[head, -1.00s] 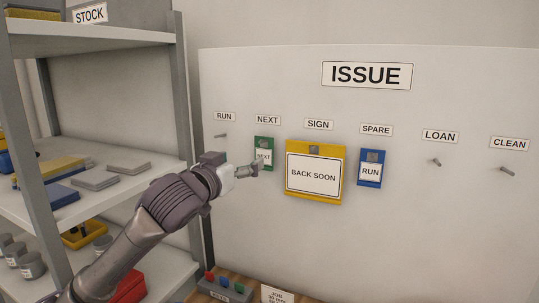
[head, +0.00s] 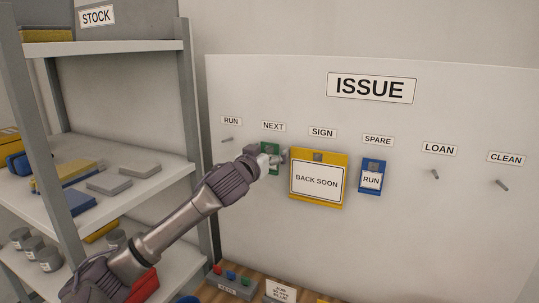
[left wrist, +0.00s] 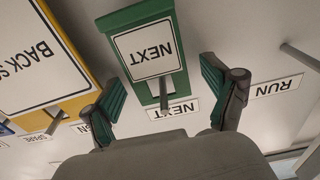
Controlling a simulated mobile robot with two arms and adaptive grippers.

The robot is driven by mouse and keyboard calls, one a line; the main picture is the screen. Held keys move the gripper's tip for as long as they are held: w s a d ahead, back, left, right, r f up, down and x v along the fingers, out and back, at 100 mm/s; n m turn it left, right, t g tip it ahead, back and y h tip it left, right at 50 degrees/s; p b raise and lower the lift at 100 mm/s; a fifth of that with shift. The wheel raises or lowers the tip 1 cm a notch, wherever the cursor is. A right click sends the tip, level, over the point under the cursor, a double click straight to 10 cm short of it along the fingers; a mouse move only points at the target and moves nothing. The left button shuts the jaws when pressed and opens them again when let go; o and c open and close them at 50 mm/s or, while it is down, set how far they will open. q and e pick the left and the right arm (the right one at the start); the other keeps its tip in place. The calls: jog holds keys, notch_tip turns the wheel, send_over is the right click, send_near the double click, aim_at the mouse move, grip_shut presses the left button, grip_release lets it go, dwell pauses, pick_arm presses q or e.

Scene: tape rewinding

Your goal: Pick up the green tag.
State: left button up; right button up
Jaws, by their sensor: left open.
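The green tag (head: 270,150) hangs on the white ISSUE board under the NEXT label, mostly covered by my left gripper in the head view. In the left wrist view the green tag (left wrist: 178,84) appears upside down, with a white card reading NEXT and a grey peg at its hanging end. My left gripper (head: 276,159) is close in front of it. In the left wrist view the left gripper (left wrist: 163,84) is open, with one finger on each side of the tag and a visible gap to each. My right gripper is not in view.
A yellow BACK SOON sign (head: 318,200) hangs close to the right of the green tag. A blue tag (head: 372,186) hangs farther right. The RUN peg (head: 228,140), LOAN peg (head: 435,174) and CLEAN peg (head: 502,184) are bare. A grey STOCK shelf (head: 120,50) stands at left.

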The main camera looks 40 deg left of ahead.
pick_arm(q)
jog(key=shift+w, duration=0.15)
jog(key=c, duration=1)
jog(key=shift+o, duration=0.2)
